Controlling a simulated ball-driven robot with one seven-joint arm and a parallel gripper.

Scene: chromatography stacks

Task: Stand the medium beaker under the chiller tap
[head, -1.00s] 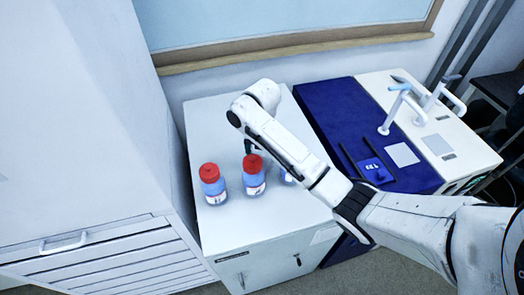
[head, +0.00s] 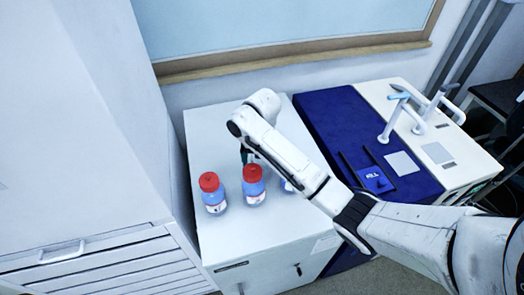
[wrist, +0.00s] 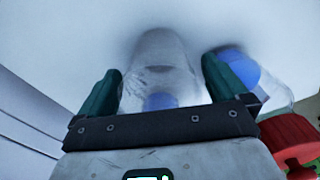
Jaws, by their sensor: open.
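A clear beaker (wrist: 158,72) stands between the two green fingers of my gripper (wrist: 161,80) in the wrist view. The fingers are open, one on each side of it, and I cannot tell whether they touch it. Blue shows low in the beaker. In the head view my gripper (head: 246,155) is mostly hidden behind my arm, over the white cabinet top, and the beaker cannot be made out. Two white taps stand at the right: one with a light blue handle (head: 397,112), one with a dark handle (head: 428,108). Which is the chiller tap is unclear.
Two red-capped bottles (head: 212,193) (head: 254,184) stand on the white cabinet (head: 232,235) near my gripper; something bluish is partly hidden behind my arm. A blue counter (head: 335,118) holds a dark blue labelled stand (head: 375,180). Grey square plates (head: 402,163) (head: 437,152) lie before the taps.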

